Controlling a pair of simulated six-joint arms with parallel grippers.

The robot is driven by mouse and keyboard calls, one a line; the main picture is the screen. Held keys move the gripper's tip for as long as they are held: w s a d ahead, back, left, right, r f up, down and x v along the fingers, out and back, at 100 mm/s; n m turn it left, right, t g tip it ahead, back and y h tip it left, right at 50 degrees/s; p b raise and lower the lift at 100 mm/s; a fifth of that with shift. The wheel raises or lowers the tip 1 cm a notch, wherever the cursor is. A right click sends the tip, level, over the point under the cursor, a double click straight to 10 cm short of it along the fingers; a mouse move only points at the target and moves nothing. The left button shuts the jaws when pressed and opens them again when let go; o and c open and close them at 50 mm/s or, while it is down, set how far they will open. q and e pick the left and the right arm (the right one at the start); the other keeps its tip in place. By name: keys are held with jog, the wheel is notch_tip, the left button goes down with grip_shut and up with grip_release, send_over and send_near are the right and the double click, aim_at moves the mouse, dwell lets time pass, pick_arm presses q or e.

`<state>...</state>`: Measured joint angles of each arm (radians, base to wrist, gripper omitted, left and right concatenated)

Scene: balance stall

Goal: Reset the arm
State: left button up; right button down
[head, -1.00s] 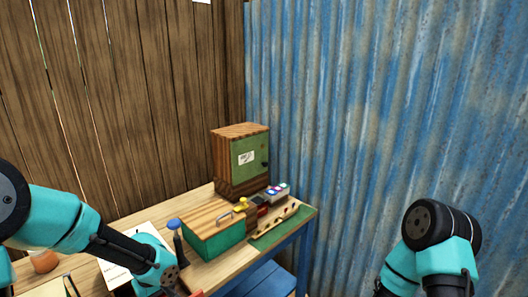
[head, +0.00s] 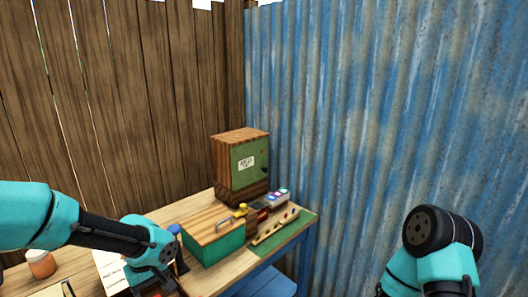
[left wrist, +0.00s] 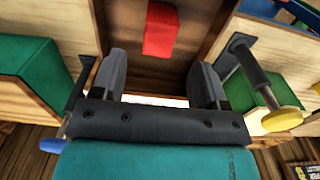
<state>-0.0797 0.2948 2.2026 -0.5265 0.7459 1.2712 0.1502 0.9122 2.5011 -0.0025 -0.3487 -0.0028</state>
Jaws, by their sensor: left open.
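My left arm comes in from the left in the head view and reaches down over the front left of the table; its fingertips are out of sight there. In the left wrist view my left gripper (left wrist: 165,88) is open, its two dark fingers apart with nothing between them. A red block (left wrist: 160,30) lies on a brown wooden surface just beyond the fingertips. My right arm shows at the lower right of the head view, but its gripper is outside the picture.
The wooden table (head: 212,280) holds a green box with a wooden lid (head: 215,240), a tall wooden cabinet with a green door (head: 240,165), a wooden rack (head: 275,226) on a green mat and an orange jar (head: 41,263). A blue corrugated wall (head: 380,110) stands on the right.

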pick_arm(q)
notch_tip(320, 180, down, 8)
jog(key=shift+f, duration=0.25)
jog(key=shift+w+r, duration=0.1)
jog(key=shift+r, duration=0.15)
jog(key=r, duration=1)
jog(key=shift+w+d+r, duration=0.1)
jog(key=shift+w+d, duration=0.1)
jog(key=shift+w+d+r+m, duration=0.25)
jog(key=shift+w+r+m, duration=0.15)
jog(key=shift+m, duration=0.2)
